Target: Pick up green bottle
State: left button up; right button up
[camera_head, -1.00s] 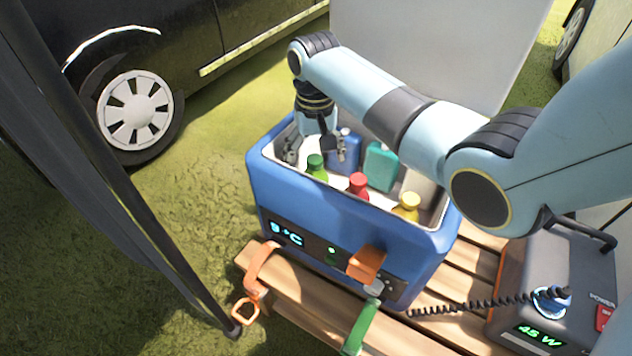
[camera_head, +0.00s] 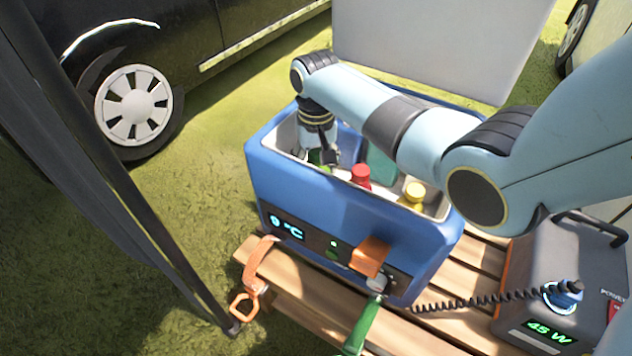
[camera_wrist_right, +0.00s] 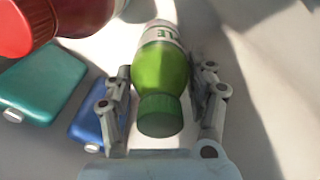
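The green bottle (camera_wrist_right: 161,75) fills the middle of the right wrist view, its dark green cap towards my gripper. In the head view only a bit of the bottle (camera_head: 316,157) shows inside the blue cooler (camera_head: 330,205), mostly hidden by my right gripper (camera_head: 325,160). In the right wrist view the two fingers of my right gripper (camera_wrist_right: 162,100) stand apart on either side of the bottle. Gaps show between the fingers and the bottle. My left gripper is not in view.
A teal ice pack (camera_wrist_right: 42,82) and a blue pack (camera_wrist_right: 95,125) lie beside the green bottle. The cooler's raised lid (camera_head: 440,45) stands behind. A power unit (camera_head: 560,275) stands at right.

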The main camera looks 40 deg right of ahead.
jog(key=c, duration=0.9)
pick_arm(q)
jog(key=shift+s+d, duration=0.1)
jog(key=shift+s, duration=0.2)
pick_arm(e)
grip_shut()
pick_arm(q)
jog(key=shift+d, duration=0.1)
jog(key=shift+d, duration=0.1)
pick_arm(e)
jog(key=shift+r, duration=0.1)
